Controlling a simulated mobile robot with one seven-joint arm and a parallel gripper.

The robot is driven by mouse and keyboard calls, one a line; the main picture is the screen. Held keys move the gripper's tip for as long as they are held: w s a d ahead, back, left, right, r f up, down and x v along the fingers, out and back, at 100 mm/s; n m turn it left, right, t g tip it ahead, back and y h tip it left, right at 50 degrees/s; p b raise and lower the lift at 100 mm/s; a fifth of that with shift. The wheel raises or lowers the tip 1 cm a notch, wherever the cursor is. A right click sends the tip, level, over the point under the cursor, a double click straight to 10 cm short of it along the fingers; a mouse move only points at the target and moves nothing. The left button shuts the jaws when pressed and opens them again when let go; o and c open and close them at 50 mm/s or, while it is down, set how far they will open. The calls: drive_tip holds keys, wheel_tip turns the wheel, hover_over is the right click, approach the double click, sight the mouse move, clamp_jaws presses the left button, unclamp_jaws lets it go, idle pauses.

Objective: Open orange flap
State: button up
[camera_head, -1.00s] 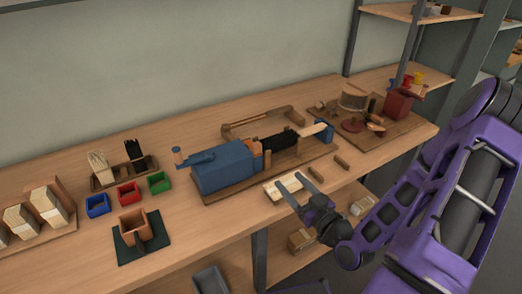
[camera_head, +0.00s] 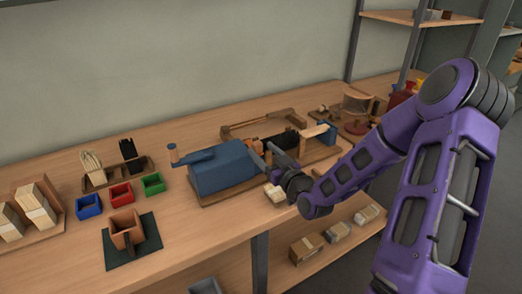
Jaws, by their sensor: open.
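The blue tufting machine (camera_head: 222,168) stands on a wooden board at the middle of the bench, its crank arm on top. A small orange piece (camera_head: 258,147), which looks like the flap, sits at its right end. It is small and partly hidden, so its angle is unclear. My gripper (camera_head: 268,154) is open and empty, its two grey fingers pointing up and left at the machine's right end, close to the orange piece. I cannot tell whether they touch it. Black bristles (camera_head: 283,140) lie just behind the fingers.
A pale block (camera_head: 275,193) lies below my gripper at the bench's front edge. Blue (camera_head: 88,206), red (camera_head: 121,194) and green (camera_head: 153,184) bins stand left. An orange-brown box (camera_head: 126,228) sits on a green mat. A wooden frame (camera_head: 262,122) lies behind the machine.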

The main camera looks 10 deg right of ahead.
drive_tip(key=shift+x, duration=0.9)
drive_tip(key=shift+c, duration=0.3)
clamp_jaws()
idle(0.6)
